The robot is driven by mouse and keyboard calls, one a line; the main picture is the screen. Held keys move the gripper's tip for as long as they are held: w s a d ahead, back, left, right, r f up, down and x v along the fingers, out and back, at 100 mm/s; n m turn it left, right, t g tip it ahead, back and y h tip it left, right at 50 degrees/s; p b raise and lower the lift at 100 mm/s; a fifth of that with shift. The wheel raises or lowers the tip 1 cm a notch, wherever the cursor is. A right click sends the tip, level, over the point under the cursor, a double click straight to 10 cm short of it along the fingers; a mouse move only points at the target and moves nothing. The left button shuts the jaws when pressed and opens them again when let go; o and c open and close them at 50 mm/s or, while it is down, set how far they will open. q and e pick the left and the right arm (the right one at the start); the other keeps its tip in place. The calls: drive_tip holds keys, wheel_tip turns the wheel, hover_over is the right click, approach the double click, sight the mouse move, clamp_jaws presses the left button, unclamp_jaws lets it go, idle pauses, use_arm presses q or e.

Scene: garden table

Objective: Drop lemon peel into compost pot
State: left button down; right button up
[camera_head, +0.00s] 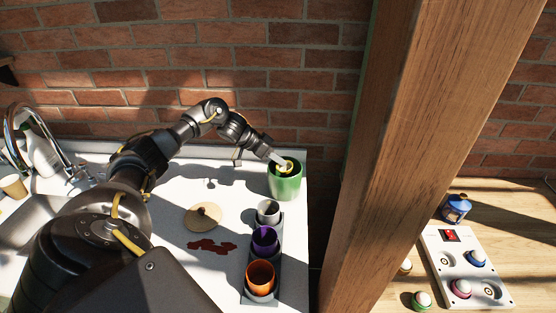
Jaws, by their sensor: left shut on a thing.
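The green pot (286,184) stands near the back right corner of the white counter and looks like the compost pot. My left arm reaches in from the left, and my left gripper (281,163) is at the pot's mouth. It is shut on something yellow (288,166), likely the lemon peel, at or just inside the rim. The gripper's tips partly hide the yellow piece, and the pot's inside is mostly hidden. My right gripper is not in view.
A tray (248,293) holds grey (268,211), purple (265,241) and orange (260,277) cups in front of the pot. A round wooden lid (203,217) and a dark red patch (211,246) lie left of them. A thick wooden post (400,130) stands right of the counter.

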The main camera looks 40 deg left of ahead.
use_arm(q)
drive_tip(key=c, duration=1.5)
unclamp_jaws()
drive_tip(key=shift+w, duration=0.1)
wheel_tip(320, 180, up, 7)
drive_tip(key=p, duration=0.7)
